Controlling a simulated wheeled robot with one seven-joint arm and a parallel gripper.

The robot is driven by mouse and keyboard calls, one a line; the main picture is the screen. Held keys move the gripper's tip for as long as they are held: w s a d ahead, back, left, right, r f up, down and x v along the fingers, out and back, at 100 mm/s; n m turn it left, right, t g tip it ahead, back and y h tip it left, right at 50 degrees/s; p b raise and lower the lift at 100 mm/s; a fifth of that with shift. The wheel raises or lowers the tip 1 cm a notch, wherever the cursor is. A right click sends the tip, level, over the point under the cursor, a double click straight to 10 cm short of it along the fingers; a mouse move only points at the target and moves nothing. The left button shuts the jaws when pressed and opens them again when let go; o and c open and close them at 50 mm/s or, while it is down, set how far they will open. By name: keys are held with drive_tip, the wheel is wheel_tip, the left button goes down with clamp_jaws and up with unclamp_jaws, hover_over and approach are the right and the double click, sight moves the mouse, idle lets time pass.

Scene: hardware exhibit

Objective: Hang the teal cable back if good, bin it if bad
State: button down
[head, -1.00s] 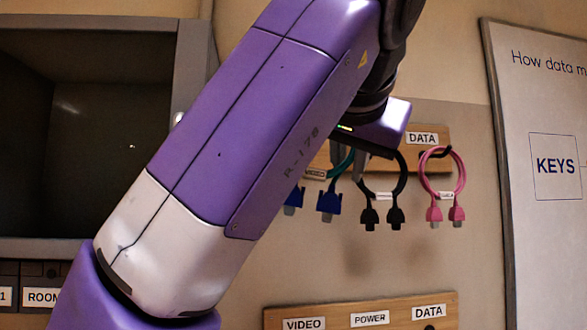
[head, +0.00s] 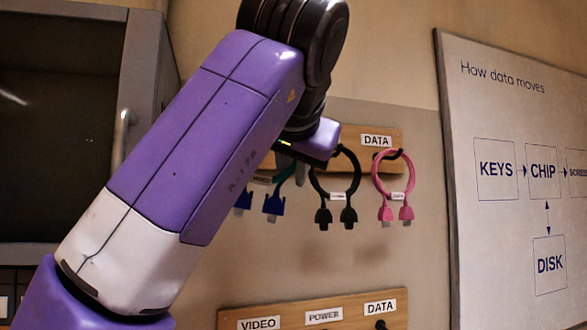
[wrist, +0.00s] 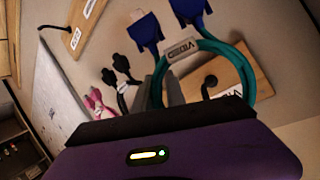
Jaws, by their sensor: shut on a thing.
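The teal cable (wrist: 235,50) is a loop with two blue plugs and a light tag reading VIDEO. In the head view, its blue plugs (head: 273,206) hang below my gripper (head: 298,172), and its upper part is mostly hidden. In the wrist view, my gripper (wrist: 172,92) is shut on the teal cable near the tag. A black hook (wrist: 210,86) on the upper wooden board (head: 358,164) shows close to the loop in the wrist view. I cannot tell whether the loop is around the hook. The condition of the plugs is too small to judge.
A black cable (head: 337,192) hangs just right of my gripper, and a pink cable (head: 395,188) hangs under the DATA label. A lower board (head: 345,313) reads VIDEO, POWER and DATA. A poster (head: 515,150) is at the right and a dark cabinet (head: 65,130) at the left. No bin is visible.

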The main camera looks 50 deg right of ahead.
drive_tip(key=shift+w+d+f, duration=0.35)
drive_tip(key=shift+w+d, duration=0.15)
drive_tip(key=shift+w, duration=0.25)
drive_tip(key=shift+w+d+f, duration=0.35)
drive_tip(key=shift+w+d, duration=0.2)
drive_tip(key=shift+w, duration=0.2)
drive_tip(key=shift+w+d+f, duration=0.35)
drive_tip(key=shift+w+d, duration=0.15)
drive_tip(key=shift+w, duration=0.25)
drive_tip(key=c, duration=1.3)
unclamp_jaws()
drive_tip(key=shift+f, duration=0.1)
drive_tip(key=shift+b+v, duration=1.3)
drive_tip(key=shift+v, duration=2.65)
drive_tip(key=shift+s, duration=0.1)
